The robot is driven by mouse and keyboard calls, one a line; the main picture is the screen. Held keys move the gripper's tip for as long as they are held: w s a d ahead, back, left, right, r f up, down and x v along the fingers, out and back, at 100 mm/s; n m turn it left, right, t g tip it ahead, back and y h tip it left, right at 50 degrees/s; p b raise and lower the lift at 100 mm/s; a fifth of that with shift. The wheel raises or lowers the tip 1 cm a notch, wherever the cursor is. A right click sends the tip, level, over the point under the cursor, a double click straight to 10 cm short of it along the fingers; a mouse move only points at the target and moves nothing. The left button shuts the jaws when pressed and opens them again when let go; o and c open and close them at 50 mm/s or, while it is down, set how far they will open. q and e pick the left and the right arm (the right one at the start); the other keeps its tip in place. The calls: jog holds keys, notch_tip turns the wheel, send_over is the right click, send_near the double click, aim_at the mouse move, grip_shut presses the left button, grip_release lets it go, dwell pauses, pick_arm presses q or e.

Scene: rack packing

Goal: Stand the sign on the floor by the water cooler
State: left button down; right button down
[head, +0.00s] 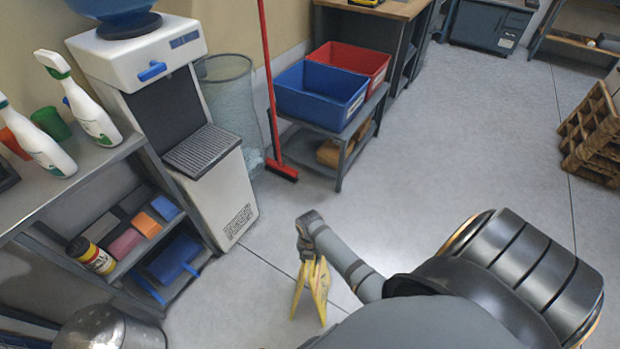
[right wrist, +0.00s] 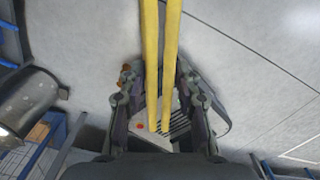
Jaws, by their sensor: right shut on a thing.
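The yellow sign (head: 320,287) hangs from my right gripper (head: 311,256), with its two panels spread a little apart at the bottom. In the right wrist view the sign (right wrist: 151,45) shows as two thin yellow strips between the fingers of my right gripper (right wrist: 160,95), which is shut on it. I cannot tell whether its lower edges touch the floor. The white water cooler (head: 225,190) stands at the left, with the sign to its right and nearer to me. My left gripper is not in view.
A shelf unit (head: 95,165) with spray bottles stands left of the cooler. A metal bin (head: 112,332) is at bottom left. Behind are a mesh basket (head: 228,95), a red broom (head: 268,75) and a low table with blue (head: 318,97) and red crates. The middle floor is clear.

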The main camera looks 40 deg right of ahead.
jog(key=shift+w+f, duration=0.15)
jog(key=shift+f, duration=0.65)
jog(key=c, duration=1)
grip_release()
jog(key=shift+f, duration=0.15)
jog(key=shift+o, duration=0.2)
notch_tip(320, 180, up, 12)
jog(key=p, duration=0.2)
jog(key=shift+p, duration=0.4)
